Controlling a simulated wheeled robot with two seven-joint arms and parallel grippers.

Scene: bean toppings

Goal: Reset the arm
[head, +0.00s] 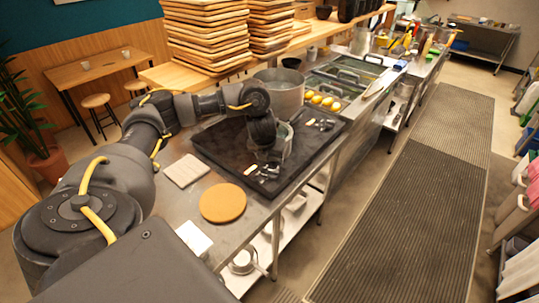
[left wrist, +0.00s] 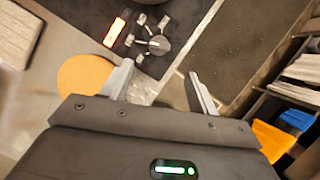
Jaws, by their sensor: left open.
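My left arm comes in from the left in the head view and bends down over the black cooktop (head: 218,142). My left gripper (head: 270,160) hangs above its front part, near the knobs. My right gripper is in neither view.
A large metal pot (head: 283,92) stands at the back of the cooktop. A round tan board (head: 223,203) and a pale square slab (head: 186,171) lie on the steel counter. Several yellow round things (head: 321,99) sit farther right. A dark floor mat (head: 415,205) runs along the clear aisle.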

